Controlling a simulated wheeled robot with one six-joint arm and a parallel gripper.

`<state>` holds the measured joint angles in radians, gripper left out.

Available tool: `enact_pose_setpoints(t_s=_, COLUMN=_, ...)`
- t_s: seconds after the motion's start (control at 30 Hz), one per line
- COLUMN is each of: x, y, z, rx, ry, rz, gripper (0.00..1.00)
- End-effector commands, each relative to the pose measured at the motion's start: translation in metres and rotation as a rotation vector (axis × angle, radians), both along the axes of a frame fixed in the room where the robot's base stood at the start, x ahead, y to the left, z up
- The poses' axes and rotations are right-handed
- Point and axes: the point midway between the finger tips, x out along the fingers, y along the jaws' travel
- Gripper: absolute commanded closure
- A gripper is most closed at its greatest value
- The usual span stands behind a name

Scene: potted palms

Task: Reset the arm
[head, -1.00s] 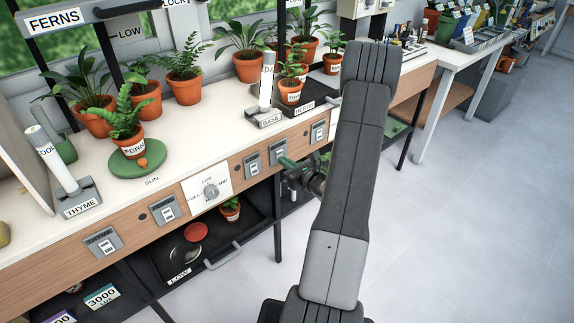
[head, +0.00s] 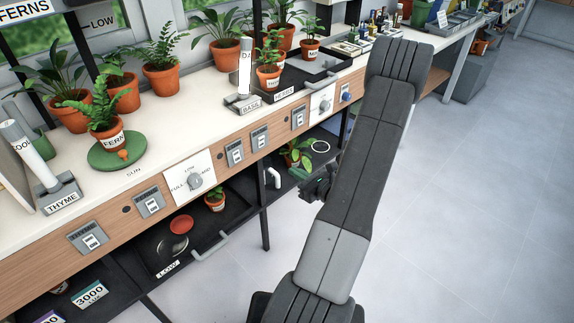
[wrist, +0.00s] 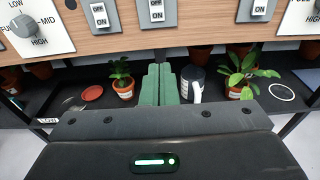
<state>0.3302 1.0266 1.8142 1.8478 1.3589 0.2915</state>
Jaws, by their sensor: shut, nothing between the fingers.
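My gripper (wrist: 160,86) shows in the wrist view as two green fingers pressed together, with nothing between them. They point toward the lower shelf under the bench front. In the head view my gripper (head: 318,186) is small and dark beside my arm, in front of the bench and below its row of switches; its fingertips are hard to make out there. My arm rises in the right half of the head view and hides part of the bench and floor.
The bench (head: 134,186) carries several potted plants and a fern on a green turntable (head: 118,156). Its front has a dial (head: 195,181) and switches (wrist: 157,11). The lower shelf holds a red disc (wrist: 92,93), small plants and a grey mug (wrist: 193,84). Open floor (head: 470,210) lies right.

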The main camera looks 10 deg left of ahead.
Motion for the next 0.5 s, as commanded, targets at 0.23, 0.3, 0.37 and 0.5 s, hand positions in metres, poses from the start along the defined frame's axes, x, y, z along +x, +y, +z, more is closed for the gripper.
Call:
enact_pose_setpoints(t_s=0.23, x=-0.0061, y=-0.0077, z=-0.0013, rx=0.000, ry=0.000, rz=0.000, gripper=1.00)
enact_pose_setpoints(t_s=0.3, x=-0.0062, y=-0.0077, z=-0.0013, rx=0.000, ry=0.000, rz=0.000, gripper=1.00)
enact_pose_setpoints(t_s=0.37, x=-0.0061, y=-0.0076, z=-0.0012, rx=-0.001, ry=-0.001, rz=0.000, gripper=1.00)
enact_pose_setpoints(t_s=0.5, x=-0.0060, y=-0.0075, z=-0.0012, rx=0.000, ry=0.000, rz=0.000, gripper=1.00)
